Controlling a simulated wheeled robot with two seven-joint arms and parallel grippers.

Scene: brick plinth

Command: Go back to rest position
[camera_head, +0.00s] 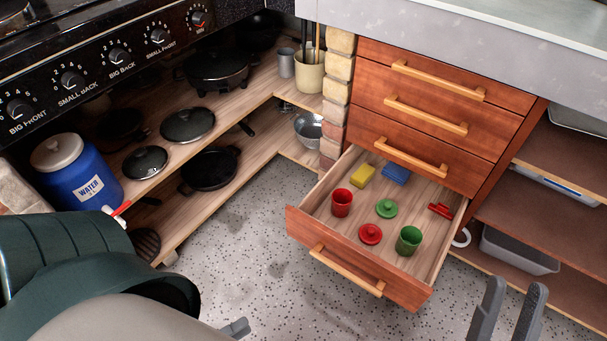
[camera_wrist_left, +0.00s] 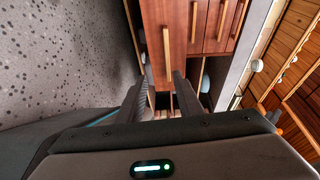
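My left gripper (camera_head: 237,328) barely shows at the bottom edge of the head view, with most of it hidden behind my arm. In the left wrist view its two fingers (camera_wrist_left: 163,98) stand apart with nothing held between them. My right gripper (camera_head: 510,312) is at the lower right of the head view, fingers apart and empty, in front of the cabinet. The open drawer (camera_head: 305,228) lies between the two grippers, farther up in the picture. Its front and handle (camera_wrist_left: 166,52) also show beyond the left fingers in the wrist view.
The drawer holds a red cup (camera_head: 342,203), a green cup (camera_head: 408,240), lids and yellow and blue blocks. Closed drawers (camera_head: 440,92) are above it. Shelves with pans and a blue water jug (camera_head: 85,178) stand at the left. Speckled floor (camera_head: 245,265) is clear between.

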